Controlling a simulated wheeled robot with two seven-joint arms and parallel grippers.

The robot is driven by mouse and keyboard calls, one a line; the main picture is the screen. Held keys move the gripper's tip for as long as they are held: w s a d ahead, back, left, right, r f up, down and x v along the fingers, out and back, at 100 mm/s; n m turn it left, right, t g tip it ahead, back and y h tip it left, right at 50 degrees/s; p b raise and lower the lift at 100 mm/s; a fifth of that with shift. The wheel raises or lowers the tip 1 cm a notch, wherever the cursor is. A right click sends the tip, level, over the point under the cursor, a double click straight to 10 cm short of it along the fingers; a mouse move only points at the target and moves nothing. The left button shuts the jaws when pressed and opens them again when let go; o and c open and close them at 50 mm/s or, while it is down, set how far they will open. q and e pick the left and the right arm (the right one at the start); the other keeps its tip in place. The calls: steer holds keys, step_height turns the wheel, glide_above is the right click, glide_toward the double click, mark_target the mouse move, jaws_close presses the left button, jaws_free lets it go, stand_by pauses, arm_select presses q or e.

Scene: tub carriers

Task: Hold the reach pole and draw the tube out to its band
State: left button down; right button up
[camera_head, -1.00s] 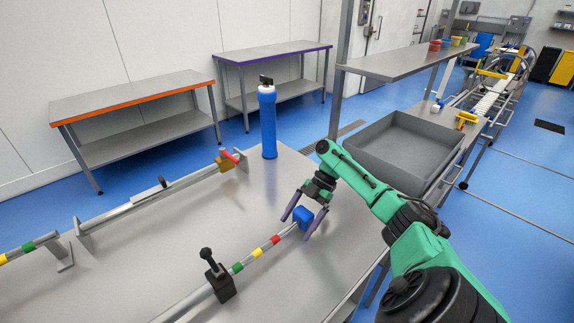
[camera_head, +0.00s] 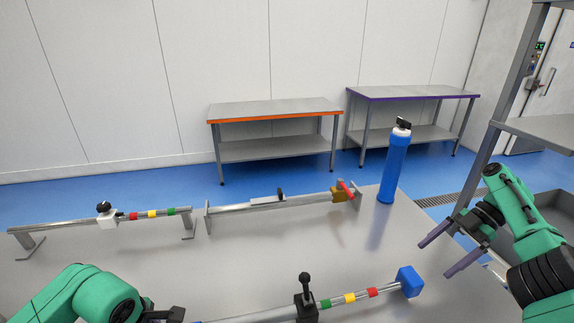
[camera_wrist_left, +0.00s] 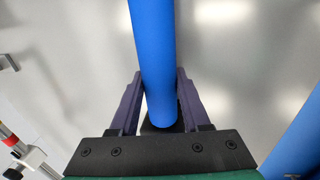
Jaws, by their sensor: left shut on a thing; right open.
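The reach pole lies across the table's front in the head view. Its black lever clamp (camera_head: 306,303) stands upright; beyond it the tube (camera_head: 391,289) shows green, yellow and red bands and ends in a blue block (camera_head: 409,281). My left gripper (camera_wrist_left: 158,74) is shut on a blue round bar (camera_wrist_left: 152,35), apparently the pole's grip; in the head view that hold is cut off at the bottom edge. My right gripper (camera_head: 437,258) is open and empty, above and right of the blue block, apart from it.
A blue cylinder with a black top (camera_head: 393,168) stands at the table's back right. A rail with a gold piece (camera_head: 338,194) and a banded rod with a white clamp (camera_head: 107,216) lie behind the pole. Orange-edged (camera_head: 275,117) and purple-edged (camera_head: 412,93) benches stand beyond.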

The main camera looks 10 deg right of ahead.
stand_by(0.3)
arm_select(q)
steer(key=shift+c, duration=1.4)
jaws_free()
steer(key=shift+r, duration=0.1)
step_height(320, 180, up, 12)
steer(key=s, duration=0.2)
steer(key=shift+s, duration=0.2)
steer(key=shift+f, duration=0.2)
